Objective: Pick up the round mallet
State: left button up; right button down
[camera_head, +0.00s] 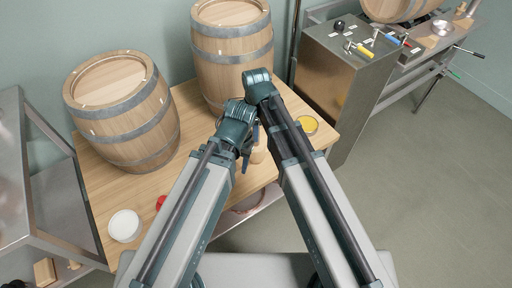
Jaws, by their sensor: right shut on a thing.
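A pale wooden piece (259,154), which looks like the round mallet, shows between my two arms over the wooden table (220,180). Much of it is hidden behind my arms. My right gripper (256,135) is shut on it, small and partly covered in the head view. My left arm ends close beside it, to the left. The jaws of my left gripper (246,158) are too hidden to tell whether they are open or shut.
Two large barrels (125,110) (232,50) stand on the table. A white round tub (125,225), a red item (161,202) and a yellow-topped tin (307,124) lie near its edges. A steel cabinet (335,75) with small tools stands right. The floor at right is clear.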

jog(key=shift+r, duration=0.1)
notch_tip(320, 180, up, 10)
jog(key=p, duration=1)
